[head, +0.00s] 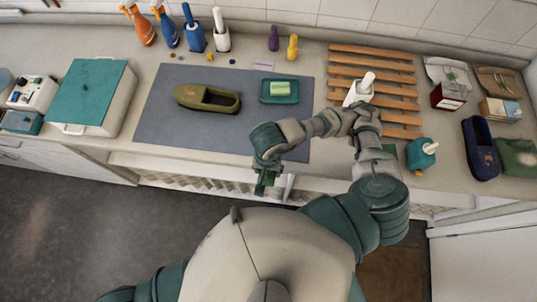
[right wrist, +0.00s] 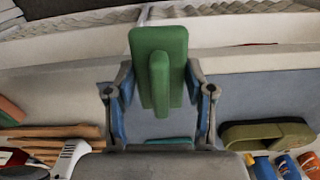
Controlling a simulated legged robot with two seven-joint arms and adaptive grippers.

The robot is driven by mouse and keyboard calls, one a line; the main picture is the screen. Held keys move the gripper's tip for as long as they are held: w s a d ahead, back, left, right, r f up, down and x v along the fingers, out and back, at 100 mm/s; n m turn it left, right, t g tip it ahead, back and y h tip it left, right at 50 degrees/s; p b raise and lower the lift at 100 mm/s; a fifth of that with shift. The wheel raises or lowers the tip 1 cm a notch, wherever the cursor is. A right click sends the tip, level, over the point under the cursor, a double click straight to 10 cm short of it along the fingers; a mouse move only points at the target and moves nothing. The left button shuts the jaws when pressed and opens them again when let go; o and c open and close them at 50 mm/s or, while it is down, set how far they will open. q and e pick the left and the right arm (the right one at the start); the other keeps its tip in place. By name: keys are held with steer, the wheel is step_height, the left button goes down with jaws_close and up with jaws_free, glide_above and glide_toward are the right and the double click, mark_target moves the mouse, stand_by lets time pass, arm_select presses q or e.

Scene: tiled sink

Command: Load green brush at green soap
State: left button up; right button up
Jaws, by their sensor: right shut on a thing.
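The green soap (head: 283,87) lies in a teal dish (head: 265,97) on the grey mat, at the back of the mat's right part. My right gripper (head: 266,184) is at the counter's front edge, in front of the dish and apart from it. It is shut on the green brush, a flat green block with a raised grip. The brush (right wrist: 160,68) shows clearly between the fingers of my right gripper (right wrist: 161,106) in the right wrist view. Its bristles cannot be made out. My left gripper is not in view.
An olive shoe (head: 190,97) lies on the grey mat (head: 165,133), left of the dish. A wooden slatted rack (head: 372,50) and a white brush holder (head: 356,94) are at the right. A teal-lidded box (head: 90,92) stands at the left. The mat's front part is clear.

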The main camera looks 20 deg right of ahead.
steer(key=o, duration=0.7)
steer(key=shift+d, duration=0.1)
steer(key=c, duration=0.4)
steer(key=w+d+r+m+p, duration=0.15)
steer(key=w+d, duration=0.25)
steer(key=w, duration=0.4)
steer(key=w+d+r+m+p, duration=0.1)
steer(key=w+d+m+p, duration=0.2)
steer(key=w, duration=0.6)
steer(key=w+d+r+m+p, duration=0.1)
steer(key=w+d+r+m, duration=0.15)
steer(key=w+d, duration=0.4)
steer(key=w+d+m, duration=0.2)
steer(key=w+d, duration=0.2)
steer(key=w, duration=0.2)
steer(key=shift+s+f+b, duration=0.15)
steer(key=shift+f+b, duration=1.1)
steer(key=shift+f, duration=1.6)
